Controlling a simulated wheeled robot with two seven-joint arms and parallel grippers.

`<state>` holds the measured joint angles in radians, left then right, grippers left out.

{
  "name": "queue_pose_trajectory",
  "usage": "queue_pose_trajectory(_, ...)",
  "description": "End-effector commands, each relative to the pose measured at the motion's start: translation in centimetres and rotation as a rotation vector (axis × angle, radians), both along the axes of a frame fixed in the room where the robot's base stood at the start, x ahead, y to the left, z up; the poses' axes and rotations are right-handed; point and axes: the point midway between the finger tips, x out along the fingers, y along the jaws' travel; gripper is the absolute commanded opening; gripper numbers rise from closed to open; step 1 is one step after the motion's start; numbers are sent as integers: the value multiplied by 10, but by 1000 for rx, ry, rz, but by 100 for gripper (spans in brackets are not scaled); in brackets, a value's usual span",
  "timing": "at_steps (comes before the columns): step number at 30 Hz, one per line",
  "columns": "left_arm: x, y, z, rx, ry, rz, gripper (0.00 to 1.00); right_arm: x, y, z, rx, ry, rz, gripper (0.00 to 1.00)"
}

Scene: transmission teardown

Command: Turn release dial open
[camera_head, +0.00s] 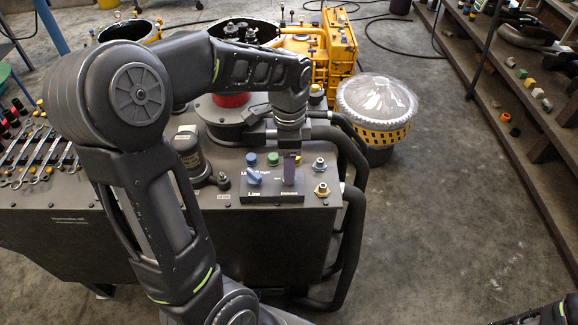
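A dark control panel (272,196) sits on the front right of the grey machine's top. It carries a blue dial (255,177) above the word "Line" and a purple dial (289,176) on its right, whose label is too small to read surely. My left gripper (290,156) points down at the purple dial from behind and above. Its fingertips are at the dial's upper part and hide some of it. I cannot tell whether the fingers are closed on it. My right gripper is not clearly seen; only a dark arm part shows in the bottom right corner.
Blue and green buttons and brass fittings (321,189) surround the panel. Thick black hoses (354,215) run down the machine's right side. Wrenches (42,150) lie at left. A plastic-covered yellow drum (380,132) stands behind right. A shelf rack is at far right; the floor between is clear.

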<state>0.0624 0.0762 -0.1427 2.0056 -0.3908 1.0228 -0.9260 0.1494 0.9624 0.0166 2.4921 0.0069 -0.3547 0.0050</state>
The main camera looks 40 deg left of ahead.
Motion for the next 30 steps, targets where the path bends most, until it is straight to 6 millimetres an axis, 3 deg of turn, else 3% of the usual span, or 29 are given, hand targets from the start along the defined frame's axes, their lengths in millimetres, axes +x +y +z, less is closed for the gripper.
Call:
queue_pose_trajectory(6,0,0,-26,0,1,-1,64,0,0,3,-1,1,-1,36)
queue_pose_trajectory(16,0,0,-30,1,-1,0,64,-1,0,3,-1,1,-1,36)
queue_pose_trajectory(30,0,0,-30,1,-1,0,25,0,0,3,-1,1,-1,36)
